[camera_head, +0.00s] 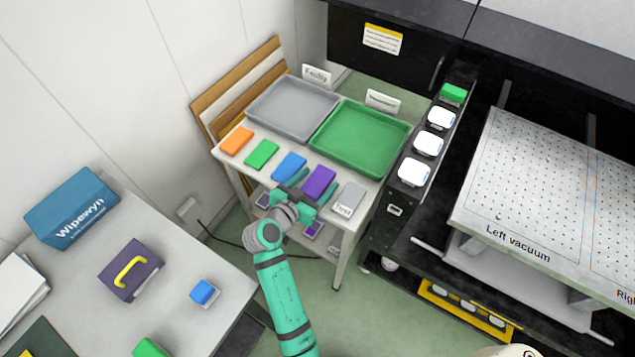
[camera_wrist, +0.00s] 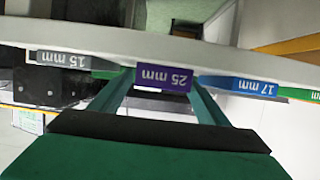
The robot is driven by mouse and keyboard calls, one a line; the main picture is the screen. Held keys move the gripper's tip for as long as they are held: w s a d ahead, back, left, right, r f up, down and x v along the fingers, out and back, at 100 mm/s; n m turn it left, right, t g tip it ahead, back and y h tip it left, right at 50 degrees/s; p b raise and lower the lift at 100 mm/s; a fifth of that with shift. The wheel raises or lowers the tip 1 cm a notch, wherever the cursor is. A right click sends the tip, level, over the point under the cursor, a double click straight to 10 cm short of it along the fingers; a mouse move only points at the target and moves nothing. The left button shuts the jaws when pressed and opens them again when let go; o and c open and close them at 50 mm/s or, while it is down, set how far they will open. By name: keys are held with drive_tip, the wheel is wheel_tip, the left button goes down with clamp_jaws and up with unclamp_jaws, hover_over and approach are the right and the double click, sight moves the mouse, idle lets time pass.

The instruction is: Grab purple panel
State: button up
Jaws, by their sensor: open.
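The purple panel (camera_head: 319,182) lies flat near the front edge of the small side table, between a blue panel (camera_head: 289,166) and a grey panel (camera_head: 348,199). In the wrist view, which is upside down, the purple panel's front face (camera_wrist: 163,77) reads "25 mm". My gripper (camera_head: 301,197) is at the table's front edge, just before the blue and purple panels. In the wrist view its two teal fingers frame the purple face, one on each side. The jaws are open and empty. I cannot tell whether the fingertips touch the panel.
An orange panel (camera_head: 236,141) and a green panel (camera_head: 261,155) lie further left in the row. A grey tray (camera_head: 293,131) and a green tray (camera_head: 364,164) stand behind. A dark rack (camera_head: 394,209) with white-topped items stands right of the table. More purple pieces show on the lower shelf.

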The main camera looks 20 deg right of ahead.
drive_tip(key=shift+w+d+f, duration=0.15)
drive_tip(key=shift+w+d, duration=0.05)
drive_tip(key=shift+d, duration=0.1)
drive_tip(key=c, duration=1.1)
drive_tip(key=shift+c, duration=0.2)
